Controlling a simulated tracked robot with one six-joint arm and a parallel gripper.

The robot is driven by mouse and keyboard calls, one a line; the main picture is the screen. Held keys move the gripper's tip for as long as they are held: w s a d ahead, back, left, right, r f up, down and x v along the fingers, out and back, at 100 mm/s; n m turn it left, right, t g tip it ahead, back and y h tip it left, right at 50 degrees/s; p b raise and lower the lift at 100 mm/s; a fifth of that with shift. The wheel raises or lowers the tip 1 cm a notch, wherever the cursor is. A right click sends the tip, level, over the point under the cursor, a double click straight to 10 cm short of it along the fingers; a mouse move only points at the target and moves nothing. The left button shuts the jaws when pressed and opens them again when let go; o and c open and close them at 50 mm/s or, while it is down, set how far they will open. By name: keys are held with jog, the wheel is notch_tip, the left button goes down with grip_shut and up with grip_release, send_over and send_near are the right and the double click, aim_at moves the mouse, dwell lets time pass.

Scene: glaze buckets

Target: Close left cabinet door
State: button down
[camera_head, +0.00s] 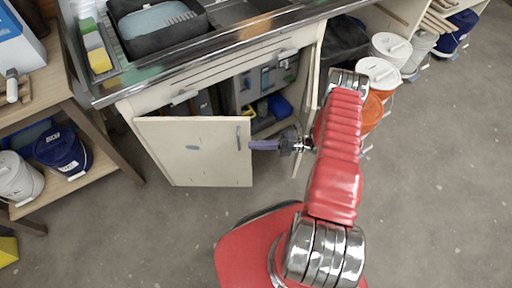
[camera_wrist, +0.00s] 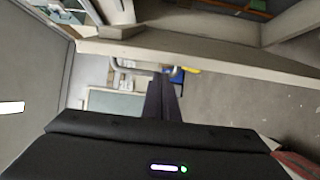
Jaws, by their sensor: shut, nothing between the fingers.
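The left cabinet door (camera_head: 200,160) is a cream panel with a dark upright handle near its free right edge. It stands open, swung out from the cabinet (camera_head: 215,75). My gripper (camera_head: 252,145) is shut and empty, its purple fingers pointing left with their tips at the door's free edge by the handle. I cannot tell whether they touch it. The wrist view shows the dark shut fingers (camera_wrist: 163,85) in the middle; which panels surround them is hard to tell.
The right cabinet door (camera_head: 308,90) is also open, seen nearly edge-on beside my arm. Bins and tools lie inside the cabinet. White-lidded buckets (camera_head: 382,74) stand right of it. A wooden shelf (camera_head: 85,180) with buckets stands left. The floor in front is mostly clear.

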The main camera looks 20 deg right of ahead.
jog(key=shift+r, duration=0.1)
notch_tip(320, 180, up, 10)
dwell(0.9)
jog(key=c, duration=2.5)
grip_release()
jog(key=shift+c, duration=0.2)
